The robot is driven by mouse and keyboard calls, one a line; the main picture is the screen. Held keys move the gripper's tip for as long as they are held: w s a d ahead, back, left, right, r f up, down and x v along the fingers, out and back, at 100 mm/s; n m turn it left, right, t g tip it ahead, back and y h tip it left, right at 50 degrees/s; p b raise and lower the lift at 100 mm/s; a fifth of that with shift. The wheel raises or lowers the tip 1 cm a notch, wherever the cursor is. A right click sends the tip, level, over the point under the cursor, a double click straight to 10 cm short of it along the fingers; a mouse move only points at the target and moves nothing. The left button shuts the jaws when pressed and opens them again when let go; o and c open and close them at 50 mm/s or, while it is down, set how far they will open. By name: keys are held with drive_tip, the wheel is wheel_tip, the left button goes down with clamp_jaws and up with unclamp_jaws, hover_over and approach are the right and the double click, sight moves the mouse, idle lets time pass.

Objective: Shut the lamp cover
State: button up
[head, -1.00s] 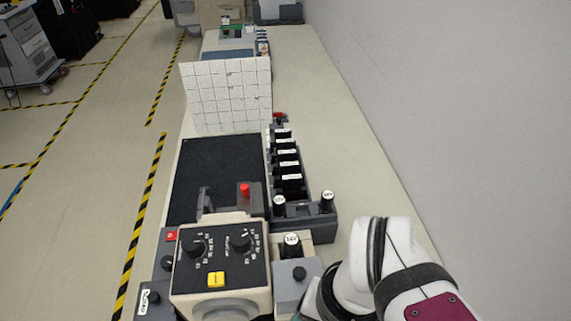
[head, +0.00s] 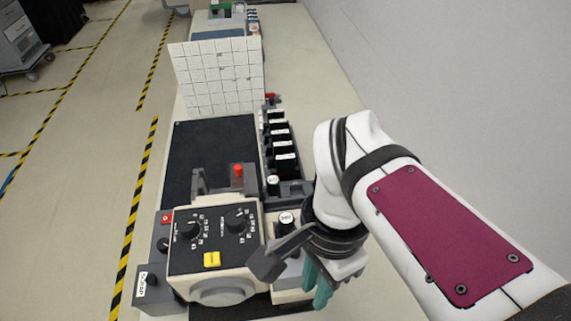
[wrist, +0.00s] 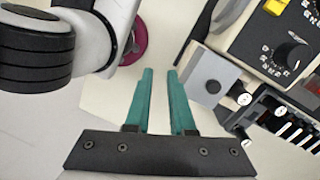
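My gripper (head: 317,286) is at the front right of a cream control unit (head: 258,277), partly hidden by my own wrist. In the wrist view my gripper (wrist: 160,72) has two teal fingers apart, with nothing between them. The unit has a black dial face (head: 214,238), two knobs, a yellow button (head: 212,259) and a round part (head: 222,292) low on its front. No part can be clearly told as the lamp cover. A white gridded panel (head: 217,78) stands upright behind the dark mat (head: 212,150); I cannot tell if it is the cover.
A dark rack (head: 281,148) of labelled black blocks runs along the mat's right side. A red button (head: 237,169) stands behind the unit. The cart's right side (head: 300,75) is bare beside the wall.

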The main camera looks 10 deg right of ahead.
sight(298, 264)
drive_tip(key=w+r+m, duration=0.1)
drive_tip(key=m, duration=0.2)
drive_tip(key=w+r+m+g, duration=0.1)
drive_tip(key=m, duration=0.3)
drive_tip(key=w+r+m+h, duration=0.1)
drive_tip(key=r+m, duration=0.1)
drive_tip(key=m, duration=0.1)
drive_tip(key=shift+w, duration=0.1)
clamp_jaws()
drive_tip(key=f+m, duration=0.2)
drive_tip(key=m, duration=0.1)
drive_tip(key=w+f+m, duration=0.1)
drive_tip(key=f+m, duration=0.1)
drive_tip(key=m, duration=0.1)
drive_tip(key=w+f+m+g, duration=0.1)
drive_tip(key=f+m, duration=0.1)
drive_tip(key=m, duration=0.1)
drive_tip(key=shift+a+f+h, duration=0.3)
drive_tip(key=shift+f+h, duration=0.05)
drive_tip(key=shift+h, duration=0.05)
drive_tip(key=shift+w+a, duration=0.15)
drive_tip(key=shift+w, duration=0.3)
drive_tip(key=shift+w, duration=0.1)
drive_tip(key=w, duration=0.9)
